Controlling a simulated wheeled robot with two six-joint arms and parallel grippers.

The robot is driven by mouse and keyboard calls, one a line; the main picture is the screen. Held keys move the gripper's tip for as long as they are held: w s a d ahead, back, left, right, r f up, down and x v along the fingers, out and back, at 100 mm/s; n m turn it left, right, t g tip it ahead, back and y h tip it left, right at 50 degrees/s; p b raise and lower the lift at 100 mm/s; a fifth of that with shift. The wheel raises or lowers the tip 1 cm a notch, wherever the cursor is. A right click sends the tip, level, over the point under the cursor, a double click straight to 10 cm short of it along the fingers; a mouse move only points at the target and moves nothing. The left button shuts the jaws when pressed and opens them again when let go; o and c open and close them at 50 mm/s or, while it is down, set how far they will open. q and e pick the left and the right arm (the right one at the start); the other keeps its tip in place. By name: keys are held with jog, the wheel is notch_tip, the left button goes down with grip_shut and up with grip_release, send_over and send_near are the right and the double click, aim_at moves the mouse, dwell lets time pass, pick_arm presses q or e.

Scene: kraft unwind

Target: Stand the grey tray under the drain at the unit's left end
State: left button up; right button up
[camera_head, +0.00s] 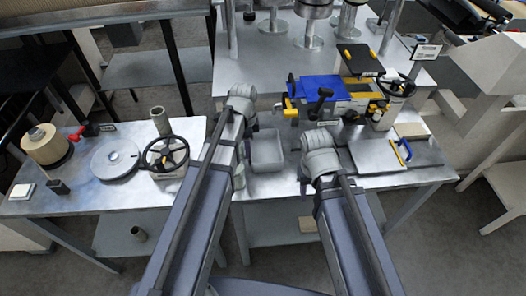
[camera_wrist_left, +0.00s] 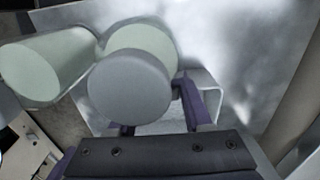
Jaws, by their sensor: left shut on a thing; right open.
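The grey tray (camera_head: 267,149) is an open box, just right of my left wrist in the head view. It lies in front of the blue and yellow unit (camera_head: 338,92), near the table's front edge. In the left wrist view the tray (camera_wrist_left: 208,84) shows behind the purple fingers of my left gripper (camera_wrist_left: 158,118), which is shut on it. Grey and pale round shapes hide part of the tray there. My right gripper (camera_head: 305,183) is open, mostly hidden by its wrist, right of the tray. I cannot make out the drain.
A handwheel (camera_head: 165,154), a grey disc (camera_head: 115,158) and a brown roll (camera_head: 43,144) stand on the left table. A yellow-and-blue handled tool (camera_head: 402,151) lies on the right. Metal posts stand on the back table. A strip of floor lies in front of the tables.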

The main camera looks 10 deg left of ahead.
pick_arm(q)
grip_shut()
jog(key=shift+r, duration=0.15)
dwell(0.4)
notch_tip(320, 180, up, 28)
jog(key=p, duration=2.8)
